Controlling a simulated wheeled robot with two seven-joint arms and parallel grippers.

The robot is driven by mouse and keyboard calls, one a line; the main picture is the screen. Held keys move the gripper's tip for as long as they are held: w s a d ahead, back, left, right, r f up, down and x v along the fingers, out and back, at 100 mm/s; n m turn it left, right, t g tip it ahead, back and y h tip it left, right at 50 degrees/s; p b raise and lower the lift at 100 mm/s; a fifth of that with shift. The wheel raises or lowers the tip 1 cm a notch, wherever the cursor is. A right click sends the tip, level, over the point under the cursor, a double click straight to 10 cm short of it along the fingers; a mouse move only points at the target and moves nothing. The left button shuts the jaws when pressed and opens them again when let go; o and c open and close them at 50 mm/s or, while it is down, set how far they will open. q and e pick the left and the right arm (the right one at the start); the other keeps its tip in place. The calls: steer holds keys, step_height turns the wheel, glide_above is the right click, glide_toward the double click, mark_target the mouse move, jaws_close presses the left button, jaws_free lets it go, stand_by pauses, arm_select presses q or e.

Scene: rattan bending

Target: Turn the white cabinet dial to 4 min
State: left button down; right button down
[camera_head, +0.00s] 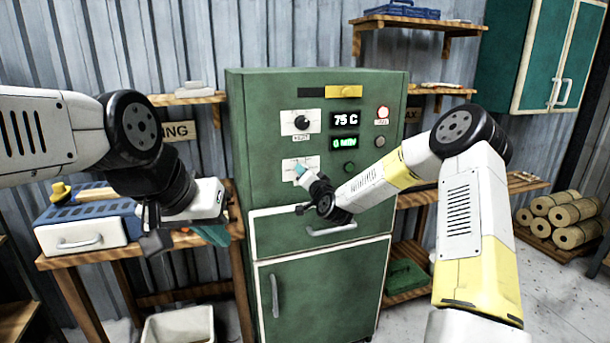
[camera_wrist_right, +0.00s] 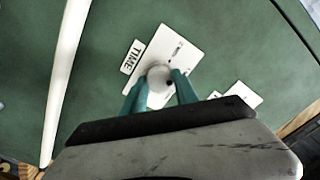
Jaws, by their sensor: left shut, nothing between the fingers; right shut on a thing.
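The green cabinet (camera_head: 238,150) stands in the middle of the head view. Its upper display (camera_head: 345,120) reads 75 C and the lower display (camera_head: 343,143) reads what looks like 0 MIN. The white dial (camera_wrist_right: 157,75) sits on a white plate labelled TIME (camera_wrist_right: 132,57) in the right wrist view. My right gripper (camera_wrist_right: 160,90) is shut on this dial, its teal fingers on either side. In the head view the right gripper (camera_head: 302,172) mostly hides the dial. My left gripper (camera_head: 208,236) is shut and empty, left of the cabinet.
A black dial (camera_head: 302,122) is above the white one. A drawer handle (camera_head: 330,230) lies below my right gripper. A blue-topped box (camera_head: 85,235) stands on the left bench, near my left arm.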

stand_by(0.4)
steer(key=c, duration=0.9)
jaws_free()
steer(key=shift+c, duration=0.2)
steer(key=shift+s+d, duration=0.1)
steer(key=v, duration=0.7)
steer(key=shift+s, duration=0.3)
steer(key=shift+d, duration=0.1)
